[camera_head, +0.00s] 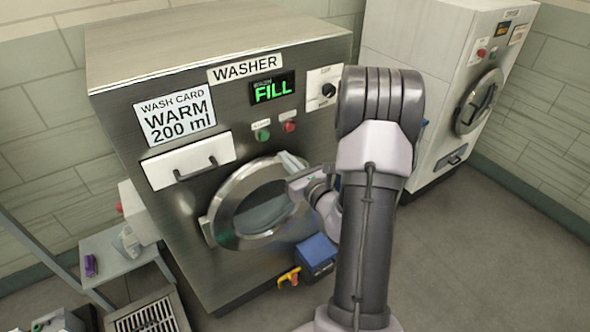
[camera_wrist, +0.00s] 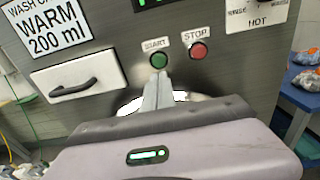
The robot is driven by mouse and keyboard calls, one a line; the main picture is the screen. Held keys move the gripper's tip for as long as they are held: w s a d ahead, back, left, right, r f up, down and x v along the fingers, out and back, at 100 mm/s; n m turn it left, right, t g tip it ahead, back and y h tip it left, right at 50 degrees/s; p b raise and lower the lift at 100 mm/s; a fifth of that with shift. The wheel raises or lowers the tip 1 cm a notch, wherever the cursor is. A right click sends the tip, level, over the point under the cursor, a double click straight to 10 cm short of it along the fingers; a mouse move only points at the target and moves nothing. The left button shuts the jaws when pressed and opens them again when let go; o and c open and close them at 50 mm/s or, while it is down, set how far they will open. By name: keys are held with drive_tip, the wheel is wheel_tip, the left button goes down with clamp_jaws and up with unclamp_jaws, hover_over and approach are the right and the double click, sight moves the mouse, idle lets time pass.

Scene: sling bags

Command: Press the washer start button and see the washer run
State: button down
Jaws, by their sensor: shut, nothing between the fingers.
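The washer (camera_head: 176,215) is a steel front-loader with a round door (camera_head: 216,213). Its display (camera_head: 272,91) reads FILL in green. The green START button (camera_head: 262,134) and red STOP button (camera_head: 290,126) sit below it; both also show in the wrist view, START (camera_wrist: 159,61) and STOP (camera_wrist: 198,51). My gripper (camera_head: 284,157) is shut and empty, in front of the upper door rim. In the wrist view its fingertips (camera_wrist: 160,78) point up just below the START button; I cannot tell whether they touch it.
A detergent drawer (camera_head: 188,162) with a dark handle is closed. A wash card (camera_head: 176,117) reads WARM 200 ml. A knob (camera_head: 329,91) is at the upper right. A white machine (camera_head: 440,70) stands to the right. A blue box (camera_head: 316,255) is below the door.

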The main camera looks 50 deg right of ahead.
drive_tip(key=v, duration=0.4)
drive_tip(key=shift+s, duration=0.15)
drive_tip(key=shift+s+a+r, duration=0.1)
drive_tip(key=shift+a, duration=0.05)
idle(1.0)
